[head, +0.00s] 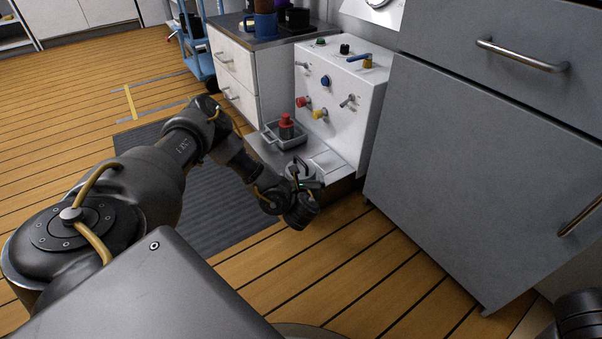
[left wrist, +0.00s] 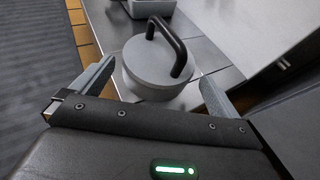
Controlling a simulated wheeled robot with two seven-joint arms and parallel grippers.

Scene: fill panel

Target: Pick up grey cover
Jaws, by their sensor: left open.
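The grey cover (left wrist: 150,70) is a round lid with a dark arched handle (left wrist: 178,45). In the left wrist view it sits on the metal ledge in front of the white panel. My left gripper (left wrist: 157,88) is open, with one finger on each side of the near part of the cover. The jaws are empty, and I cannot tell whether a finger touches the cover. In the head view my left gripper (head: 300,178) is over the ledge and largely hides the cover. My right gripper is not in view.
The white panel (head: 345,100) carries knobs and valves. A grey tray (head: 285,139) holding a red-topped item (head: 287,122) stands on the ledge beside my gripper. A grey cabinet (head: 470,150) stands to the right and white drawers (head: 236,75) behind. The wooden floor in front is clear.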

